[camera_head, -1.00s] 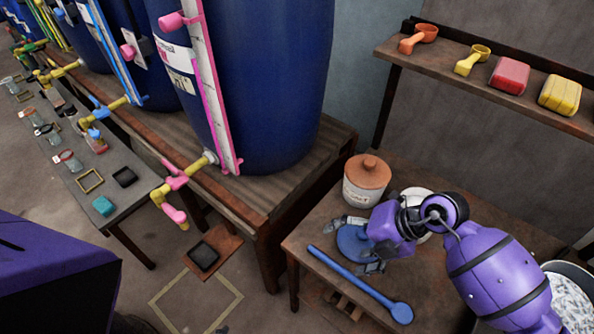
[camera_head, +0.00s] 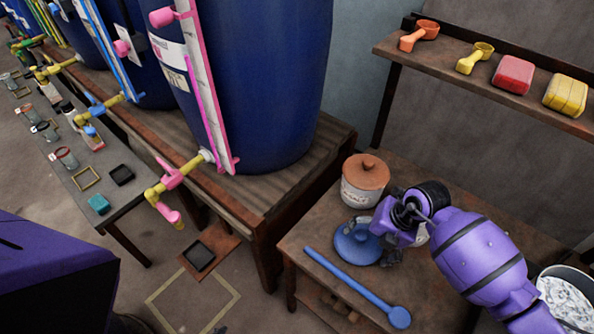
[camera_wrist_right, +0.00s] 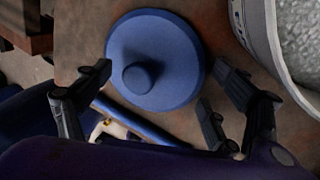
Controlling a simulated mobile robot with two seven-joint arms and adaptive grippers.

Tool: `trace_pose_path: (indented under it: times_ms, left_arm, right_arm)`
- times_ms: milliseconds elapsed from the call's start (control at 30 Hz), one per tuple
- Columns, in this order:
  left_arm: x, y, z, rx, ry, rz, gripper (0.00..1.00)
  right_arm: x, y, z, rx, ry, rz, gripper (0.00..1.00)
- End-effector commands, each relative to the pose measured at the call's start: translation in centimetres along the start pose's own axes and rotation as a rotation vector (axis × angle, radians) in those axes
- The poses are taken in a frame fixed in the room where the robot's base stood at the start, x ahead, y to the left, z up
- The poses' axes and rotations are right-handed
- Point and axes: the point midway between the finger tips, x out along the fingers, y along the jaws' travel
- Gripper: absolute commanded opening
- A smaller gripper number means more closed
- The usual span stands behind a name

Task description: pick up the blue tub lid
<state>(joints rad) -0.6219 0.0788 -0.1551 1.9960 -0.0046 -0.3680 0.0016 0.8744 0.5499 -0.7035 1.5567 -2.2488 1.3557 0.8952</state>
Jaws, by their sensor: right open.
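The blue tub lid (camera_head: 352,249), a round disc with a knob on top, lies flat on the brown wooden table. It also shows in the right wrist view (camera_wrist_right: 185,65), with its knob facing the camera. My right gripper (camera_head: 384,240) is at the lid's right side in the head view and hides part of that edge. In the wrist view my right gripper (camera_wrist_right: 167,80) is open and empty. Its fingers are spread to either side of the lid, apart from the knob. My left gripper is not in view.
A long blue paddle (camera_head: 350,284) lies in front of the lid. A crock with a terracotta lid (camera_head: 365,173) stands behind it. A white tub of pale grains (camera_wrist_right: 300,40) is close on the right in the wrist view. A bucket (camera_head: 566,298) stands at the far right.

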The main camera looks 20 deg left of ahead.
Motion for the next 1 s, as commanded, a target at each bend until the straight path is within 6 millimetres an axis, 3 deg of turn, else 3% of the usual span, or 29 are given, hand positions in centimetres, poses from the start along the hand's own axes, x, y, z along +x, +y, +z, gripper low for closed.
trace_pose_path:
  times_ms: [167,500,767,1000]
  left_arm:
    - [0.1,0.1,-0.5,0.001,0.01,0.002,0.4]
    - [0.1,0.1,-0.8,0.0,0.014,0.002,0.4]
    - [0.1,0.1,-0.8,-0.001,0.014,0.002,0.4]
    - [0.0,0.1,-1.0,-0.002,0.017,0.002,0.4]
  right_arm:
    - [-0.1,0.0,0.1,0.0,-0.001,0.0,0.85]
    - [-0.1,0.0,0.1,0.0,-0.001,0.0,0.43]
    - [-0.3,0.1,0.1,0.0,-0.002,0.0,0.43]
    - [-2.7,0.8,0.2,-0.002,-0.006,0.001,0.43]
